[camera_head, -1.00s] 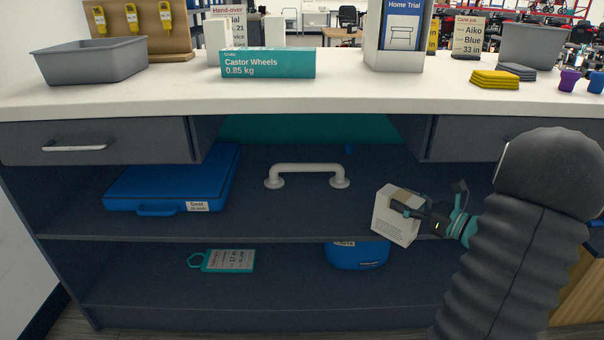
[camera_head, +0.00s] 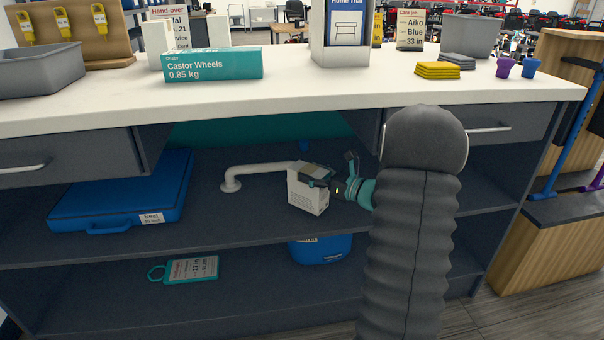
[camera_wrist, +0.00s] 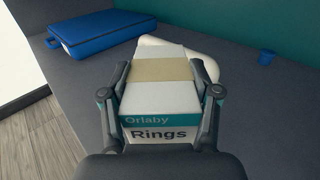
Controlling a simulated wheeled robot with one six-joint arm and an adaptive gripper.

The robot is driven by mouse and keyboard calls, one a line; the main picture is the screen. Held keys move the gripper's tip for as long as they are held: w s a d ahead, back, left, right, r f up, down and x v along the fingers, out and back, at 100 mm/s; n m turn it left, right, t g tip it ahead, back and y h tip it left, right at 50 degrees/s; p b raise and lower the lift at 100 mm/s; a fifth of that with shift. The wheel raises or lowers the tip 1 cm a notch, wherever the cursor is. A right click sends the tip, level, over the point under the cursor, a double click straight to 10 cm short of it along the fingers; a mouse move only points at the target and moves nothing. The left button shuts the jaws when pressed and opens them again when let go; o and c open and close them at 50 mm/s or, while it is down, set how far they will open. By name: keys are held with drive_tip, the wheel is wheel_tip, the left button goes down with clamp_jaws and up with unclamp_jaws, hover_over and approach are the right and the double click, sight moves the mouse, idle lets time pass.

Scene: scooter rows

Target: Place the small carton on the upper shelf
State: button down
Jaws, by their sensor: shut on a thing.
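The small carton (camera_head: 308,190) is white, with a tan band and a teal stripe reading "Orlaby Rings" in the wrist view (camera_wrist: 160,95). My gripper (camera_head: 318,176) is shut on it, one finger on each side. The carton is at the upper shelf (camera_head: 250,222) of the counter, in front of the white grab bar (camera_head: 255,169) and hiding its right part. I cannot tell whether its bottom touches the shelf. In the wrist view the white bar shows just behind the carton.
A blue seat case (camera_head: 125,195) lies at the shelf's left; it also shows in the wrist view (camera_wrist: 110,32). A small blue cup (camera_wrist: 267,57) stands at the back. Below are a teal-framed tag (camera_head: 190,269) and a blue bag (camera_head: 320,248). Shelf between case and carton is mostly clear.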

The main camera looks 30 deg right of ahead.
drive_tip(key=shift+w+a, duration=0.25)
drive_tip(key=shift+w, duration=0.15)
drive_tip(key=shift+w+a+f, duration=0.3)
drive_tip(key=shift+w+f, duration=0.05)
drive_tip(key=shift+w, duration=0.25)
drive_tip(key=shift+w+a+f, duration=0.3)
drive_tip(key=shift+w+f, duration=0.05)
drive_tip(key=shift+w, duration=0.25)
drive_tip(key=shift+f, duration=0.2)
drive_tip(key=shift+c, duration=0.9)
unclamp_jaws()
drive_tip(key=shift+r, duration=0.1)
